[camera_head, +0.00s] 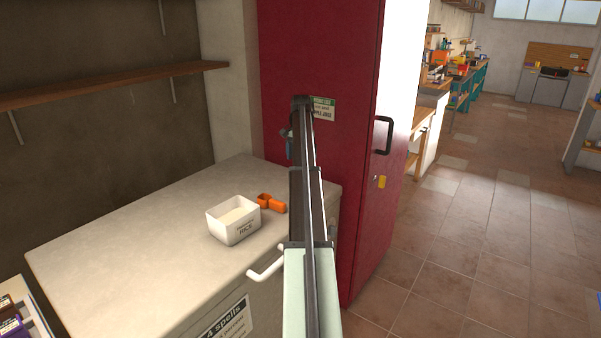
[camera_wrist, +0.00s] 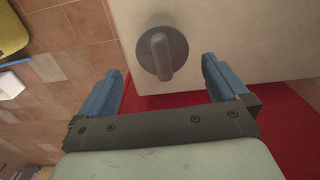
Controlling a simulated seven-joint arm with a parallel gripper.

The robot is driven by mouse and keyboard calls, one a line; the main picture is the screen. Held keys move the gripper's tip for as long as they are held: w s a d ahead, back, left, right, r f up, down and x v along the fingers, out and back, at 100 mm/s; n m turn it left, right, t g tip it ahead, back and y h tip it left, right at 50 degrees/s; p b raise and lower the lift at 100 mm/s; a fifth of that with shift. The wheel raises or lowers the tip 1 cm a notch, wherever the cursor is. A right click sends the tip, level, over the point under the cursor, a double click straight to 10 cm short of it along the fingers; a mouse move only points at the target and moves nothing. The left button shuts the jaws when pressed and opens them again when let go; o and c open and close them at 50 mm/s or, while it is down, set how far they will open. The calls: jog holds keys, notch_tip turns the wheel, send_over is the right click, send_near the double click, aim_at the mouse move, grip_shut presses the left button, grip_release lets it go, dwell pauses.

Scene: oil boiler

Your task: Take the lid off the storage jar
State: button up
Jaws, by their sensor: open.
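My gripper (camera_head: 287,145) is raised beyond and to the right of the jar, in front of the red cabinet, and is partly hidden by my arm. In the wrist view my gripper (camera_wrist: 162,65) has its two blue fingers spread wide with nothing held. The jar does not show in the wrist view.
Orange cups (camera_head: 270,203) lie right beside the jar. The worktop (camera_head: 130,240) is otherwise largely clear. A tall red cabinet (camera_head: 350,210) stands at its right end. A wooden shelf (camera_head: 110,87) hangs above. The wrist view shows a dark grey knob (camera_wrist: 163,54) on a pale panel.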

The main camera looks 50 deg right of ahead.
notch_tip(320, 180, down, 5)
jog(key=shift+w+d+r, duration=0.1)
jog(key=shift+w, duration=0.05)
jog(key=shift+c, duration=0.2)
jog(key=c, duration=0.9)
jog(key=shift+o, duration=0.2)
